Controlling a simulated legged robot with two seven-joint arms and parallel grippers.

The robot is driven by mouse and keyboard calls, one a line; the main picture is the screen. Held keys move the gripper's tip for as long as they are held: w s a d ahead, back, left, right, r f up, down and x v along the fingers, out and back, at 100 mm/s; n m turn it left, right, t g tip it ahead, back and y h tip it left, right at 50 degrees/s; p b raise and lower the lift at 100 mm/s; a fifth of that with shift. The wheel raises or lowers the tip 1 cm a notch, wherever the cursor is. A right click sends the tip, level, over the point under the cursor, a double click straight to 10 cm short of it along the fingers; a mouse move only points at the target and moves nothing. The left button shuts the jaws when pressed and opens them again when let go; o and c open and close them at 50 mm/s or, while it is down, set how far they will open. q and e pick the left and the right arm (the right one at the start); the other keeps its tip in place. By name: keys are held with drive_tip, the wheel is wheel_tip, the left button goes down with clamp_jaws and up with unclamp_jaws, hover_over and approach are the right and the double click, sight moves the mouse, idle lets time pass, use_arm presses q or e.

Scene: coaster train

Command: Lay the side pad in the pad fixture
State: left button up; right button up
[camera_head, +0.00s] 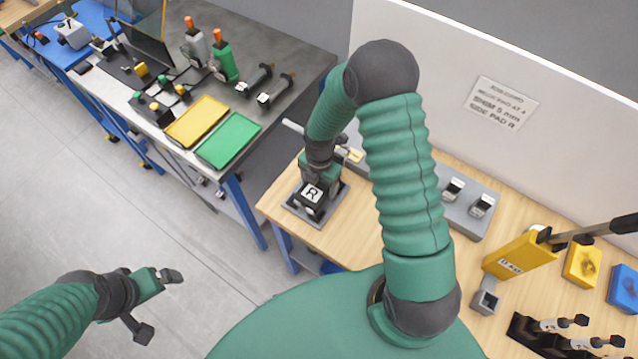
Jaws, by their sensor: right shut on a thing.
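My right gripper (317,183) points down over the near left corner of the wooden table. It is shut on a dark block with a white "R" label, which looks like the side pad (311,194). The block is at or just above a grey plate with a raised rim, which looks like the pad fixture (335,209). I cannot tell whether the block touches the plate; the gripper and block hide its middle. My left gripper (158,303) is open and empty above the floor at the lower left, its two fingers wide apart.
The wooden table (361,240) also bears a grey holder (466,213) with metal pieces, a yellow tool (522,257), and yellow (583,265) and blue (624,289) blocks. A white panel with a sign (501,103) stands behind. Yellow (197,122) and green (229,140) trays lie on another bench.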

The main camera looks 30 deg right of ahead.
drive_tip(key=shift+f, duration=0.2)
drive_tip(key=o, duration=1.9)
drive_tip(key=shift+c, duration=0.2)
wheel_tip(320, 180, up, 8)
drive_tip(key=p, duration=0.7)
drive_tip(key=shift+r, duration=0.1)
